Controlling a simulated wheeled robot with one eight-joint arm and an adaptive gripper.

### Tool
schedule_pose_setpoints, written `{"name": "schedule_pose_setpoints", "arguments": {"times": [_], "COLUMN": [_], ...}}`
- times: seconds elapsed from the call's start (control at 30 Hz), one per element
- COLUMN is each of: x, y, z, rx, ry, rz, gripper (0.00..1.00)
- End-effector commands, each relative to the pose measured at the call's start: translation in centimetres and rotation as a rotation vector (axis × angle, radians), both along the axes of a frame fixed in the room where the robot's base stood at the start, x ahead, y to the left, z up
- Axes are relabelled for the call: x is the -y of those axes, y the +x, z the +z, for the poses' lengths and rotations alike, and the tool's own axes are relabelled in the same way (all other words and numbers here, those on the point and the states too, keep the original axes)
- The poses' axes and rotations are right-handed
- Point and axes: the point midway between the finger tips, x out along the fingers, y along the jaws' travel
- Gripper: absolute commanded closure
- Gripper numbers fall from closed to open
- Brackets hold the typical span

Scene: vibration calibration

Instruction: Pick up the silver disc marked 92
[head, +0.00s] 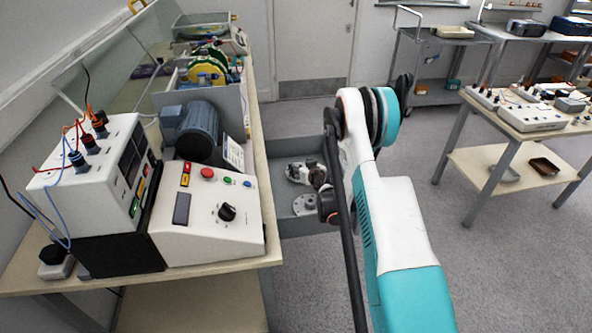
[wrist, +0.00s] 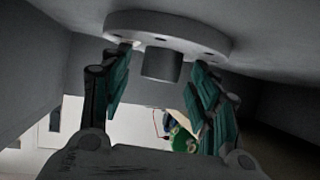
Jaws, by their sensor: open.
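A grey disc (wrist: 190,30) with holes in its flange and a short round hub (wrist: 162,65) fills the top of the wrist view. No number can be read on it. My gripper (wrist: 163,90) is open, with its green-padded fingers on either side of the hub and a visible gap to each side. In the head view, a pale grey disc (head: 306,205) lies in the open grey drawer.
The drawer's front wall (head: 308,226) and sides stand close around my arm's end. The bench (head: 262,180) on the left carries a control box (head: 208,222) and a blue motor (head: 197,130). Open floor (head: 445,240) lies to the right, before another table (head: 500,130).

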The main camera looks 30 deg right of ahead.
Motion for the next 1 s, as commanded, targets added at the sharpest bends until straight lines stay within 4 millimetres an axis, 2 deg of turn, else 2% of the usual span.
{"name": "schedule_pose_setpoints", "arguments": {"times": [0.13, 0.17, 0.3, 0.4, 0.77, 1.0], "x": [0.0, 0.0, 0.0, 0.0, 0.0, 0.0], "y": [0.0, 0.0, 0.0, 0.0, 0.0, 0.0], "z": [0.0, 0.0, 0.0, 0.0, 0.3, 2.6], "rx": [0.000, 0.000, 0.000, 0.000, 0.001, 0.001], "ry": [0.000, 0.000, 0.000, 0.000, -0.001, -0.001], "rz": [0.000, 0.000, 0.000, 0.000, -0.001, -0.001], "gripper": [0.44, 0.49, 0.80, 1.00, 1.00, 1.00]}}
